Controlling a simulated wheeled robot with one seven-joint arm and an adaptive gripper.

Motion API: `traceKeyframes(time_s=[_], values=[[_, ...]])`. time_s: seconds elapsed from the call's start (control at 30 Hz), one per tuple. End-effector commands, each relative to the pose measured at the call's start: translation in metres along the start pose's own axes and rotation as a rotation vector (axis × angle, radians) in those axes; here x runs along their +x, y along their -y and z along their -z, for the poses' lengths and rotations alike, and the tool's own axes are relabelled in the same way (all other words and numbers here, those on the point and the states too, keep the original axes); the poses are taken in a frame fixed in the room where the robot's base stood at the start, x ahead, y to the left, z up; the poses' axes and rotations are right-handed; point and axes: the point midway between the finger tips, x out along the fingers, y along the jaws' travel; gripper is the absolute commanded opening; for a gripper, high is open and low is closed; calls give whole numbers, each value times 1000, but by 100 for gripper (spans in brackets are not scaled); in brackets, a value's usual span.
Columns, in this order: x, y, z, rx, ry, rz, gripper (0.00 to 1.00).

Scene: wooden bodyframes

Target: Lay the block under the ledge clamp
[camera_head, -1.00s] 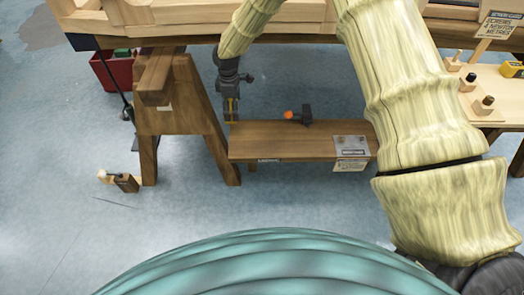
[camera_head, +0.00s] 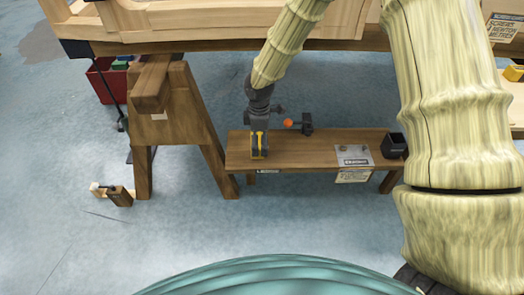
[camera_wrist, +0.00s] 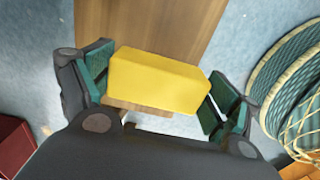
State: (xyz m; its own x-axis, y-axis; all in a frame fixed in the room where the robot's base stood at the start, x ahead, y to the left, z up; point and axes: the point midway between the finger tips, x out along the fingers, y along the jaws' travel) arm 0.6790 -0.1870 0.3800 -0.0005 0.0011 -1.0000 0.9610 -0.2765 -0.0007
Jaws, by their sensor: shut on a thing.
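My gripper (camera_head: 259,140) is shut on a yellow block (camera_wrist: 155,80), which sits between its green finger pads in the wrist view. In the head view the block (camera_head: 259,151) shows as a small yellow patch at the left end of a low wooden bench (camera_head: 325,145). I cannot tell whether the block touches the bench top. A dark clamp (camera_head: 307,124) with an orange knob (camera_head: 288,124) stands at the bench's back edge, right of my gripper. The space under the clamp is too small to make out.
A wooden trestle (camera_head: 178,110) stands just left of the bench. A black open box (camera_head: 396,146) and a grey plate (camera_head: 354,156) are on the bench's right part. The large workbench edge (camera_head: 210,46) runs behind. A red bin (camera_head: 105,80) is at far left.

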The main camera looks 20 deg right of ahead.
Motion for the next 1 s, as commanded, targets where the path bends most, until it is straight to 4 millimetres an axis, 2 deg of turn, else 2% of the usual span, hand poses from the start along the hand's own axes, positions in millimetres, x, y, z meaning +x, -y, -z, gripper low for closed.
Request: traceKeyframes(time_s=[0.2,0.4,0.5,0.9,0.93,1.0], values=[[2,9,-8,-1,0,0,62],[30,8,-7,0,0,1,62],[36,8,-7,-1,0,0,62],[37,8,-7,-1,0,0,62],[38,8,-7,-1,0,0,91],[38,7,-7,-1,0,0,100]])
